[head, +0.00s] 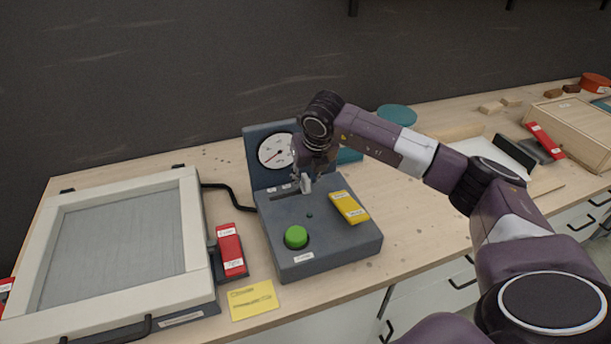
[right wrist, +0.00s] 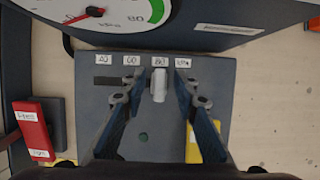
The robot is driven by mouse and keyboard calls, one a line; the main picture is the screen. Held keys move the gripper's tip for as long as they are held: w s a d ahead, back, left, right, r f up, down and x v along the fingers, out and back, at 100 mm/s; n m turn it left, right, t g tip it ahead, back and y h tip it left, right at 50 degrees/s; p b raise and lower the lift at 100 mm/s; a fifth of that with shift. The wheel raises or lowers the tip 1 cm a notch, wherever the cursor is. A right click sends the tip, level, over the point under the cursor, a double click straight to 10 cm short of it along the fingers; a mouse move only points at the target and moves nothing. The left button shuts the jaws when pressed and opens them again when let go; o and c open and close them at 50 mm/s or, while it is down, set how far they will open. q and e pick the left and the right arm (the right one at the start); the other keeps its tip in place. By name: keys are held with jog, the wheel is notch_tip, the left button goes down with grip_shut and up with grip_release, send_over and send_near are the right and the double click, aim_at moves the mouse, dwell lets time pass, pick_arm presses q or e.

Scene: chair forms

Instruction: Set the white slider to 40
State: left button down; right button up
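The white slider (right wrist: 159,84) stands in a slot of the dark control box (head: 330,248), under the label that reads 80 in the right wrist view. The bare dark part of the slot (right wrist: 108,81) runs left under the label that reads 40 (right wrist: 103,58). My right gripper (right wrist: 155,92) is open above the box, with one finger on each side of the slider and gaps between. In the head view the right gripper (head: 304,184) hangs over the slot and partly hides it. My left gripper is not in view.
A round gauge (head: 277,151) stands behind the slot. The box also bears a green button (head: 296,237) and a yellow switch (head: 349,207). Left are a red switch (head: 230,250) and a large framed press (head: 115,250). A yellow note (head: 253,300) lies at the front.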

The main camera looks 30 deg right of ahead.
grip_shut()
dwell(0.3)
jog(key=a, duration=0.2)
jog(key=w+a+b, duration=0.1)
jog(key=a, duration=0.2)
jog(key=w+a+b, duration=0.1)
jog(key=a, duration=0.2)
jog(key=shift+w+a, duration=0.1)
jog(key=shift+a, duration=0.35)
jog(key=shift+d, duration=0.1)
grip_release()
jog(key=shift+a, duration=0.2)
